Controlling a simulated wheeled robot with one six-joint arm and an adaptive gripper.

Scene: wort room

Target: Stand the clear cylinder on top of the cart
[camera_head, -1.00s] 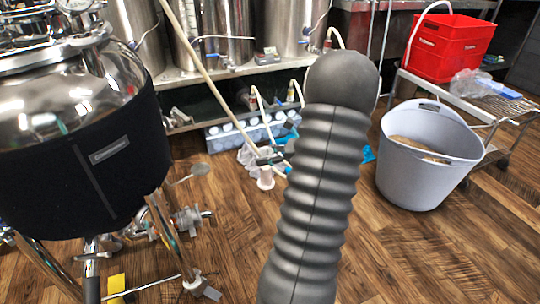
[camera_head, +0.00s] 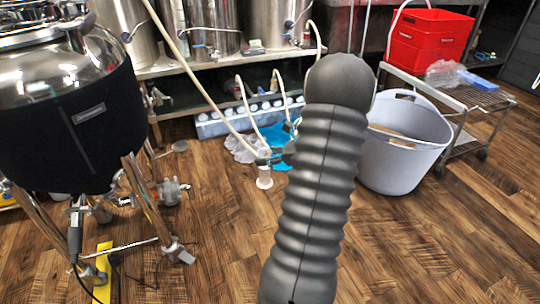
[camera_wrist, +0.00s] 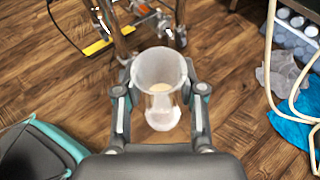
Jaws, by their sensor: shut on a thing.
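The clear cylinder (camera_wrist: 160,72) is a see-through, cup-like tube with an open top and a whitish lower end. In the wrist view my gripper (camera_wrist: 160,104) is shut around it, one finger on each side, and holds it roughly upright above the wooden floor. In the head view the cylinder (camera_head: 264,178) shows small, left of my dark ribbed arm, which hides most of the gripper. The cart (camera_head: 484,96) is a low metal wire-shelf trolley at the right. It carries a red crate (camera_head: 428,55) and a clear plastic bag (camera_head: 444,74).
A grey tub (camera_head: 400,165) stands on the floor before the cart. A steel tank in a black jacket (camera_head: 70,135) stands on legs at the left, with a yellow object (camera_head: 103,270) below. A beige hose (camera_head: 200,85) slants down behind. The front floor is clear.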

